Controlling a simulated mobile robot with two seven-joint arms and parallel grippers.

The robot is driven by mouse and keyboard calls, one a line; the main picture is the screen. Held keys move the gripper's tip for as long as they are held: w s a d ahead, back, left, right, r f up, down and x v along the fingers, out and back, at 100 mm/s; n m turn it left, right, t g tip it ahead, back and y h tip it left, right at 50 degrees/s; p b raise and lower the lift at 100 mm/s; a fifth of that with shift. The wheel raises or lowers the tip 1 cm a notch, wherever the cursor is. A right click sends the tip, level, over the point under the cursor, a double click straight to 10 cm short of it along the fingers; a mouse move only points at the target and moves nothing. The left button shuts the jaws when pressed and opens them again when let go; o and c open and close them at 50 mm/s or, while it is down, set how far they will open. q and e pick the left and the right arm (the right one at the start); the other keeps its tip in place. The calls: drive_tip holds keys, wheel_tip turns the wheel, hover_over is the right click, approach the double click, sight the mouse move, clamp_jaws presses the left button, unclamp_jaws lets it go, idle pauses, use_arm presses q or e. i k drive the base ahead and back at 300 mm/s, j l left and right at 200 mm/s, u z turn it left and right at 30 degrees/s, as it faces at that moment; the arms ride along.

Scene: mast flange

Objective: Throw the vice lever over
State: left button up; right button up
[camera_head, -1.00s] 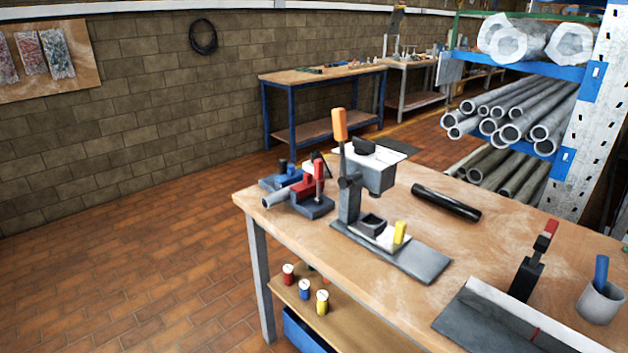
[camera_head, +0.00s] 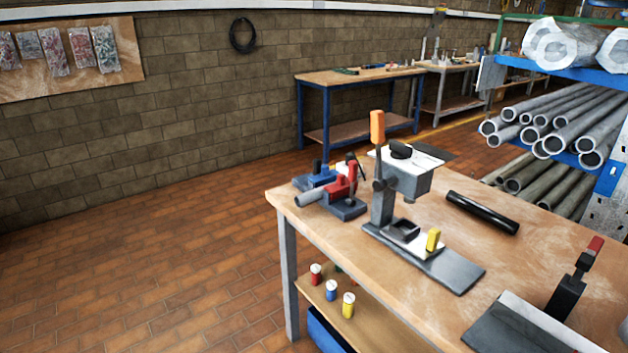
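On the wooden workbench (camera_head: 545,245), a small vice-like fixture (camera_head: 342,203) with a dark base and red parts stands near the far left corner. A short grey pipe piece (camera_head: 310,197) lies at its left side. A red upright part (camera_head: 352,172) rises from it and may be its lever; it is too small to tell how it is set. A blue fixture (camera_head: 316,179) stands just behind. To the right, a bench press (camera_head: 382,205) has an upright lever with an orange grip (camera_head: 377,127). Neither of my grippers is in view.
A red-handled clamp (camera_head: 570,290) stands at the bench's right, by a dark plate. Small coloured pots (camera_head: 331,291) sit on the lower shelf. A pipe rack is at right; floor left of the bench is clear.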

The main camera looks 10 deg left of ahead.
sight(352, 165)
drive_tip(key=z, duration=0.55)
drive_tip(key=i+j+z, duration=0.25)
drive_tip(key=j+z, duration=0.3)
drive_tip(key=i+j+z, duration=0.1)
drive_tip(key=j+z, duration=0.15)
drive_tip(key=j, duration=0.15)
